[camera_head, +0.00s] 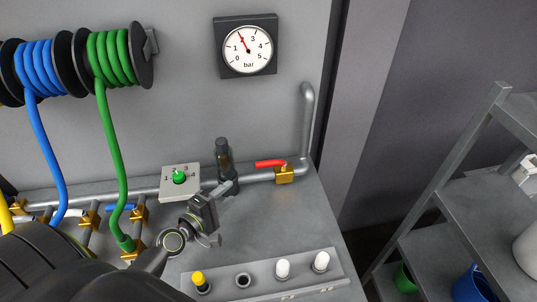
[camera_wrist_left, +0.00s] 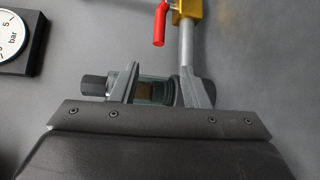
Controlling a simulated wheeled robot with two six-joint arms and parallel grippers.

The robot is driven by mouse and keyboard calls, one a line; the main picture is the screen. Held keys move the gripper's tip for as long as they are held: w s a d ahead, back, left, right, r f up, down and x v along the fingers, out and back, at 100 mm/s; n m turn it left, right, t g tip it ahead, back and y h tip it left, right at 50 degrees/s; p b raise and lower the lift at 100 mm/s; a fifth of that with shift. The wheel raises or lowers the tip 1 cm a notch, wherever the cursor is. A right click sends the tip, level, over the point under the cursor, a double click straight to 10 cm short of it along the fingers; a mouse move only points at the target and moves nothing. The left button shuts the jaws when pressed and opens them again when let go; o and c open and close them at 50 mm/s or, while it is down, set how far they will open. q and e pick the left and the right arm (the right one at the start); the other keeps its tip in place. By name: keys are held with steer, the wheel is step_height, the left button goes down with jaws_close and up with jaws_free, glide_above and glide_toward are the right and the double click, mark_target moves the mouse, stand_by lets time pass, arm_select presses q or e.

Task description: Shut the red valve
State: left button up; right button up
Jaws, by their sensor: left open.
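The red valve has a red lever (camera_head: 270,163) on a brass body (camera_head: 284,174), set in the grey pipe at the right of the bench. The lever points left and lies roughly along the pipe. In the left wrist view the red lever (camera_wrist_left: 160,24) and the brass body (camera_wrist_left: 187,12) are at the top, beyond my fingers. My left gripper (camera_head: 222,212) is open and empty, in front and left of the lever, apart from it. In the wrist view its two fingers (camera_wrist_left: 160,88) frame part of a dark upright cylinder behind them. My right gripper is not in view.
The dark cylinder (camera_head: 223,160) stands on the pipe between my gripper and the lever. A green selector knob (camera_head: 179,176) is to its left. A pressure gauge (camera_head: 246,48) hangs above. Bench right of the valve is clear.

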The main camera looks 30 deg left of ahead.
mark_target(258, 167)
arm_select(q)
steer(key=w, duration=0.3)
steer(key=w+d+f, duration=0.1)
steer(key=w, duration=0.6)
steer(key=shift+w+d+f+p, duration=0.2)
steer(key=shift+w+d+p, duration=0.05)
steer(key=shift+d+p, duration=0.05)
steer(key=w, duration=0.4)
steer(key=shift+w+d+f+b, duration=0.35)
steer(key=shift+w+f+b, duration=0.05)
steer(key=shift+w+d, duration=0.1)
steer(key=shift+w, duration=0.3)
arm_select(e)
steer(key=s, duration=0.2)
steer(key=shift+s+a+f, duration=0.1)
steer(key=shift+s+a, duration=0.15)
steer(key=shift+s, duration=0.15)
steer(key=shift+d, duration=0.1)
arm_select(q)
steer(key=shift+c, duration=0.8)
jaws_close()
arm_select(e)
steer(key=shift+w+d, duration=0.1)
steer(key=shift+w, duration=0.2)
